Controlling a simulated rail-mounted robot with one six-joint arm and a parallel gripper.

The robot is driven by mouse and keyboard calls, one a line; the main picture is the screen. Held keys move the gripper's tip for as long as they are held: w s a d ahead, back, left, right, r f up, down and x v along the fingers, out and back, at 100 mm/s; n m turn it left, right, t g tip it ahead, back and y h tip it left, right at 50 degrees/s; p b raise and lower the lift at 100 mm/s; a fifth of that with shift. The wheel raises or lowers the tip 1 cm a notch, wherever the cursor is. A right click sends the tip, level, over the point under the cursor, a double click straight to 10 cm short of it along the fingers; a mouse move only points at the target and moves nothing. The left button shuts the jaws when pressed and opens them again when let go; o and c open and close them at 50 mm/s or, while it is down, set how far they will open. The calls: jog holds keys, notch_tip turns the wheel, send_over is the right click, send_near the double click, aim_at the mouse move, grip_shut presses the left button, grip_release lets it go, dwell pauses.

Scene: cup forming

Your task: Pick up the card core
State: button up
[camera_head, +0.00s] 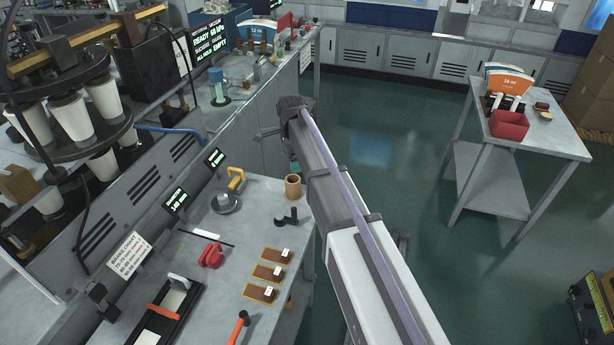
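The card core, seen as a short brown tube (293,187), stands upright near the right edge of the grey workbench (225,262). My arm reaches up from the bottom right, and its far end is beyond and above the tube. My gripper is mostly hidden by my arm links. I cannot make out its fingertips or whether it is open or shut. The tube stands on the bench, with no fingers visible around it.
A black bracket-like part (287,217) lies just in front of the tube. A round tool with a yellow handle (230,196), red clamp-like part (211,255) and several brown pads (268,271) are on the bench. A side table (548,140) holds a red bin (509,124). The green floor between is clear.

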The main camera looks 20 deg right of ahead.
aim_at(293, 185)
notch_tip(293, 185, down, 6)
jog(key=b, duration=0.6)
jog(key=f+b, duration=0.5)
jog(key=shift+s+a+f, duration=0.15)
jog(key=shift+a+f, duration=0.05)
jog(key=shift+f, duration=0.05)
jog(key=shift+r, duration=0.3)
jog(key=c, duration=1)
notch_tip(293, 185, up, 10)
jog(key=p, duration=1)
